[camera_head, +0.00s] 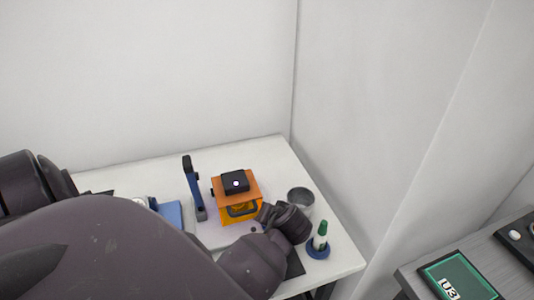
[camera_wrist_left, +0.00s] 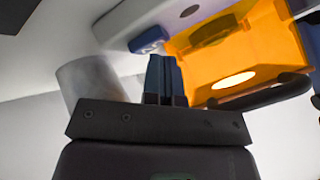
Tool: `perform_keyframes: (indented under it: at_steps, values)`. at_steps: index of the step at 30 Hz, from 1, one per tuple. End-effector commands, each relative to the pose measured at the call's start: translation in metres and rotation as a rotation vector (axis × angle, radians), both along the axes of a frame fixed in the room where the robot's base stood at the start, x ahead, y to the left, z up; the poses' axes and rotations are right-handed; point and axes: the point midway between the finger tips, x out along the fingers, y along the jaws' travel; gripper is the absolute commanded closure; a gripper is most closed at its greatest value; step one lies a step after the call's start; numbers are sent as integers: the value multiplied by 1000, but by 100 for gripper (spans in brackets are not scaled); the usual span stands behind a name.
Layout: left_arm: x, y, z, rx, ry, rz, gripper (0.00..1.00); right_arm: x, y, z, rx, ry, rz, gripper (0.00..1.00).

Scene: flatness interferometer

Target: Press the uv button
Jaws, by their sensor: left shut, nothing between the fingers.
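The orange instrument box (camera_head: 224,206) stands on a pale base (camera_head: 208,236) on the white table; its black top block (camera_head: 235,182) carries a white round spot. The box also shows in the left wrist view (camera_wrist_left: 245,50), tipped over by the camera angle, with a bright oval glow on it. A small blue block (camera_wrist_left: 150,40) and a round grey spot (camera_wrist_left: 190,11) sit on the base there. I cannot tell which part is the uv button. My left gripper (camera_wrist_left: 166,62) is shut and empty, just beside the instrument. In the head view its fingertips are hidden behind my wrist.
A grey cup (camera_head: 300,199) and a green-capped bottle (camera_head: 320,236) on a blue stand (camera_head: 318,252) are close right of my left wrist. A blue upright handle (camera_head: 194,190) stands left of the box. My arm covers the table's front left.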

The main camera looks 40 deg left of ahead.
Motion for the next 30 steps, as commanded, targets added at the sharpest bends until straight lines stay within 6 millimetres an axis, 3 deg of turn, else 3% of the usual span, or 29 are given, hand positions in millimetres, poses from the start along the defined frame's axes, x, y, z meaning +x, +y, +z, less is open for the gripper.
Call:
perform_keyframes:
  at_steps: [6,19,30]
  values:
    - [0,0,11,0,-1,1,100,-1,0,6,0,3,0,19]
    - [1,0,15,0,-3,0,100,-1,0,6,0,2,0,19]
    - [1,0,44,0,-3,1,100,-1,0,7,0,2,0,19]
